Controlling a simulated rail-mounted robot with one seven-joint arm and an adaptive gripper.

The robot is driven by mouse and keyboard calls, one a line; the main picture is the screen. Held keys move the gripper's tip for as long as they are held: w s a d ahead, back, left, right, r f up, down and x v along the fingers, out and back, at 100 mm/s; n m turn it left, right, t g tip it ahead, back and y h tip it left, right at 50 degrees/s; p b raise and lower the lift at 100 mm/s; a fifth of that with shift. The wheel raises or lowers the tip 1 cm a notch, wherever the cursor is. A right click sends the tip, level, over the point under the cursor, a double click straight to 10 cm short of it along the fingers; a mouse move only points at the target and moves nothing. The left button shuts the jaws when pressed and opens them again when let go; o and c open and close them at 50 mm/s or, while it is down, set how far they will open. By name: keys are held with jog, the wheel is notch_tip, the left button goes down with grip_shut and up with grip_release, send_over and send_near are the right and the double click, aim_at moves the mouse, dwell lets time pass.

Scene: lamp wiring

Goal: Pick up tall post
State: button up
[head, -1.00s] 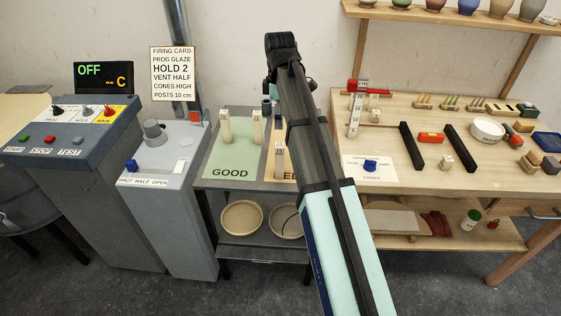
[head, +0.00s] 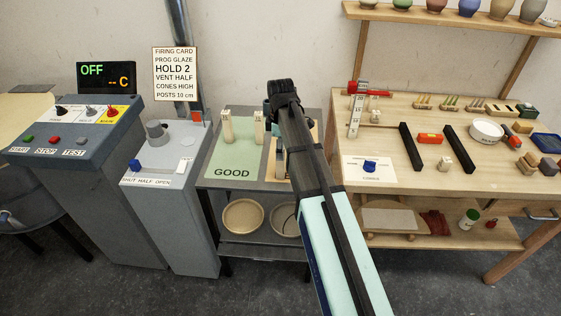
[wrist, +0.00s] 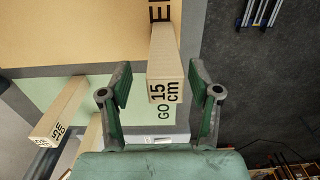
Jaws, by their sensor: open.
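A pale wooden post marked 15 cm (wrist: 165,70) stands on the tan panel in the wrist view. My gripper (wrist: 160,78) is open, with one finger on each side of this post's labelled end and gaps visible on both sides. In the head view my arm mostly hides this post and the fingers. Two other pale posts, the left one (head: 228,127) and the right one (head: 258,127), stand upright on the green GOOD panel. Posts also show at the left of the wrist view (wrist: 60,110).
The grey stand (head: 214,185) holds the GOOD panel (head: 236,155), with round trays (head: 243,216) on its lower shelf. A grey control box (head: 165,165) stands to the left. A wooden workbench (head: 400,185) with many small objects is to the right.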

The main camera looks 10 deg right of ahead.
aim_at(280, 162)
jog(key=shift+s+a+f+p, duration=0.15)
jog(key=shift+f+p, duration=0.25)
jog(key=shift+f, duration=0.85)
jog(key=shift+s+d+f+p, duration=0.1)
jog(key=shift+f+p, duration=0.3)
jog(key=shift+f, duration=0.85)
grip_shut()
